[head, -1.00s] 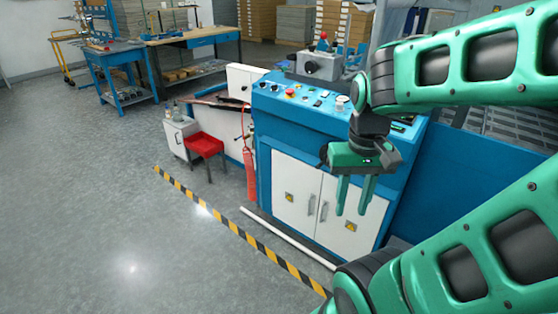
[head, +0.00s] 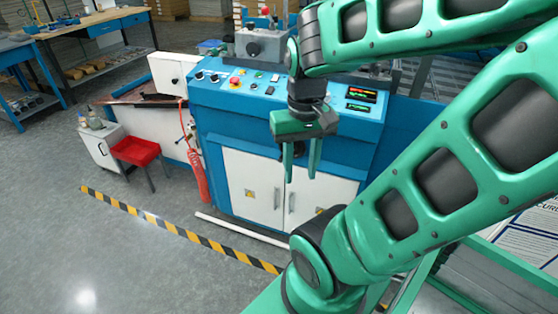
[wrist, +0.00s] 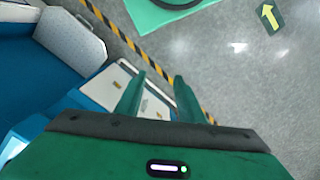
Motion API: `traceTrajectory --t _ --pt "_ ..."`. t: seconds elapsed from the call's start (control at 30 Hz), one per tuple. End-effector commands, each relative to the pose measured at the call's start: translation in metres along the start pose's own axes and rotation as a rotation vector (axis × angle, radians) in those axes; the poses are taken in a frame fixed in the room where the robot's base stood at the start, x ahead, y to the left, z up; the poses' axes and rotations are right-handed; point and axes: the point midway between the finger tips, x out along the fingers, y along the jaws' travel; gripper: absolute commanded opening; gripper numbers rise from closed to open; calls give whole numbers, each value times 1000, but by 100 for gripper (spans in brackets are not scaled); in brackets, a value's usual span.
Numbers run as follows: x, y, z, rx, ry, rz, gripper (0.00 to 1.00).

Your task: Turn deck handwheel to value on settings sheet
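My gripper (head: 301,176) hangs fingers down in front of the blue machine's control panel (head: 250,87). Its two green fingers are apart with nothing between them; they also show apart in the wrist view (wrist: 159,82). A grey block with a dark round knob (head: 253,48) stands on the machine's top. A white printed sheet (head: 528,238) is at the lower right, partly hidden by my arm and too small to read.
The panel has an emergency stop (head: 234,82) and lit displays (head: 361,95). White cabinet doors (head: 252,187) are below. Striped floor tape (head: 180,230) crosses open floor at the left.

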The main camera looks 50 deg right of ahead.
Motion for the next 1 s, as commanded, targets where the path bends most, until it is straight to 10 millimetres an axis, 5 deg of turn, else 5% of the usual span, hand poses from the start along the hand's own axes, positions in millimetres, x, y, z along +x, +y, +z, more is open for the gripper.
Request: traceTrajectory --t 0.17,1.0 --pt "0 8 3 -11 0 13 36" --pt "130 43 -135 -432 -166 630 36"
